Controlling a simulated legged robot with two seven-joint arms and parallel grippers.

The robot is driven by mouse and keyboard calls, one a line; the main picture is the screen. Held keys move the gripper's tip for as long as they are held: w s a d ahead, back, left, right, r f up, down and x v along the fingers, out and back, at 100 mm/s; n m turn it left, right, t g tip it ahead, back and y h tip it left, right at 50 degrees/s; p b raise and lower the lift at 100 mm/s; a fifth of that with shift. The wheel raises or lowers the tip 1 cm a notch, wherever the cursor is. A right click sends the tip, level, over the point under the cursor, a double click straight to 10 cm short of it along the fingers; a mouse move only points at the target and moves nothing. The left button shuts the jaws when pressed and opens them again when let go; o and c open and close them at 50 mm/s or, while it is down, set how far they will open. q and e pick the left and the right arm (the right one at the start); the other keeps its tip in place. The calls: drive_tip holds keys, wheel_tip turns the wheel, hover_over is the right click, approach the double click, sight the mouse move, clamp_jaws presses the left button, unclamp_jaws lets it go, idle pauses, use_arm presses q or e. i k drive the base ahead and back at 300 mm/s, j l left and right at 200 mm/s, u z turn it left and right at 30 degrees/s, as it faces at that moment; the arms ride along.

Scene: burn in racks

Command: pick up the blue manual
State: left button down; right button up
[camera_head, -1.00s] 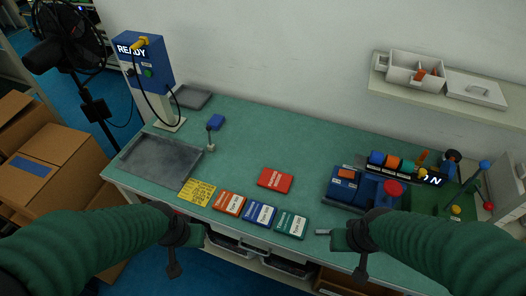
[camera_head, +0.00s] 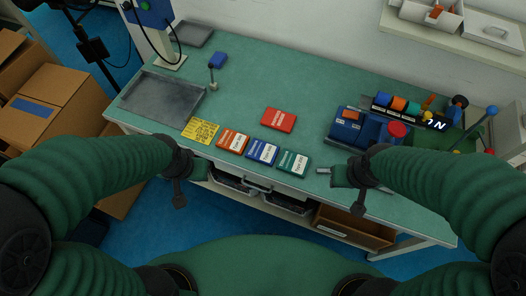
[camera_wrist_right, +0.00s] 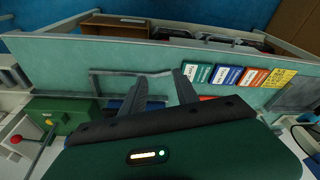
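The blue manual (camera_head: 262,152) lies flat on the green table near its front edge, between the orange manual (camera_head: 232,142) and the green manual (camera_head: 293,163). It also shows in the right wrist view (camera_wrist_right: 226,76). My right gripper (camera_head: 322,171) is at the front edge, to the right of the green manual. In the right wrist view my right gripper (camera_wrist_right: 162,82) has its two fingers apart with nothing between them. My left gripper (camera_head: 205,168) is by the front edge at the left, below the yellow sheet; its fingers are too small to read.
A red manual (camera_head: 278,120) lies behind the row. A yellow sheet (camera_head: 201,130) lies left of it. A grey tray (camera_head: 162,101) is at the left, and a blue device (camera_head: 368,129) stands at the right.

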sight(265, 153)
drive_tip(key=i+j, duration=0.15)
drive_tip(key=j, duration=0.25)
drive_tip(key=i+j+z, duration=0.1)
drive_tip(key=j, duration=0.3)
drive_tip(key=i+j, duration=0.2)
drive_tip(key=j, duration=0.2)
drive_tip(key=i+j+z, duration=0.1)
drive_tip(key=j, duration=0.3)
